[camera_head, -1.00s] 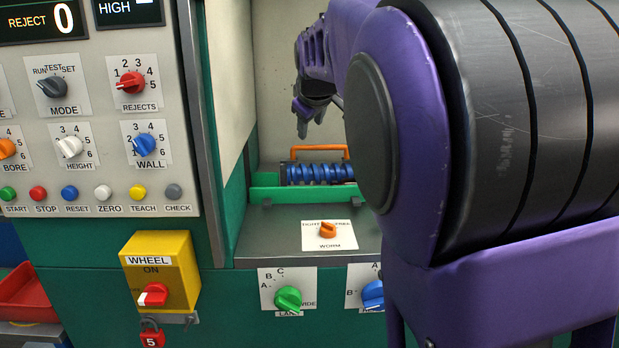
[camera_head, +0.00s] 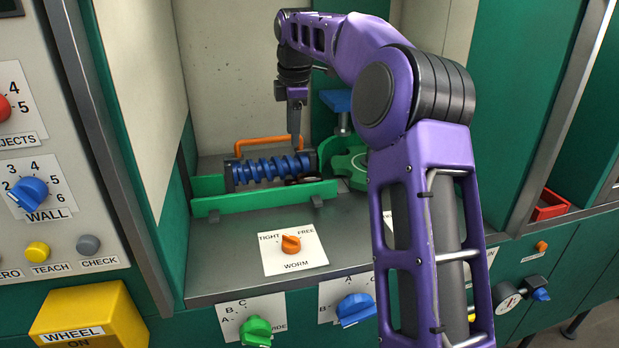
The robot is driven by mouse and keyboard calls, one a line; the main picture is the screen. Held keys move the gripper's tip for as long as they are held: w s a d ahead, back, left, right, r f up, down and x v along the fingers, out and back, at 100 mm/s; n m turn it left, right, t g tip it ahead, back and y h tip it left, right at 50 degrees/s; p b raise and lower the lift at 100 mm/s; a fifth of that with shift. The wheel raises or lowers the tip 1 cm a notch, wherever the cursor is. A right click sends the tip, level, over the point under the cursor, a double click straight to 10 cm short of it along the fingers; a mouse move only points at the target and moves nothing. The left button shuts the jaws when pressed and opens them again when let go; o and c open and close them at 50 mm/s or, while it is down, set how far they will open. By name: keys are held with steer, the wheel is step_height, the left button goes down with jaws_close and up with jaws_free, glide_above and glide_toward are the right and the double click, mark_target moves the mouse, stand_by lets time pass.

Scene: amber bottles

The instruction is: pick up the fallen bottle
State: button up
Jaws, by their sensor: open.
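My gripper (camera_head: 295,140) points down over the right end of the blue worm screw (camera_head: 268,169). Its fingers show nearly edge-on, and I see nothing held between them. Just below the fingertips, a small dark, brownish shape (camera_head: 304,181) lies low behind the green guide rail (camera_head: 225,204). It may be the fallen bottle, but it is mostly hidden and too small to be sure. I cannot tell whether the fingers touch it.
An orange bar (camera_head: 262,142) stands behind the worm. A green star wheel (camera_head: 350,167) and a blue block on a post (camera_head: 338,104) are close on the right. The grey deck (camera_head: 225,255) in front is clear, apart from the orange worm knob (camera_head: 291,244).

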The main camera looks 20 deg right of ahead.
glide_above(293, 180)
steer(key=s, duration=0.2)
steer(key=x, duration=0.3)
steer(key=s+x, duration=0.1)
steer(key=x, duration=0.3)
steer(key=s+x, duration=0.1)
steer(key=x, duration=0.2)
steer(key=shift+w+a+f, duration=0.1)
steer(key=shift+a+f, duration=0.1)
steer(key=shift+f, duration=0.35)
steer(key=shift+d+b+x, duration=0.2)
steer(key=shift+b+x, duration=0.15)
steer(key=shift+x, duration=2.35)
steer(key=shift+w, duration=0.1)
jaws_close()
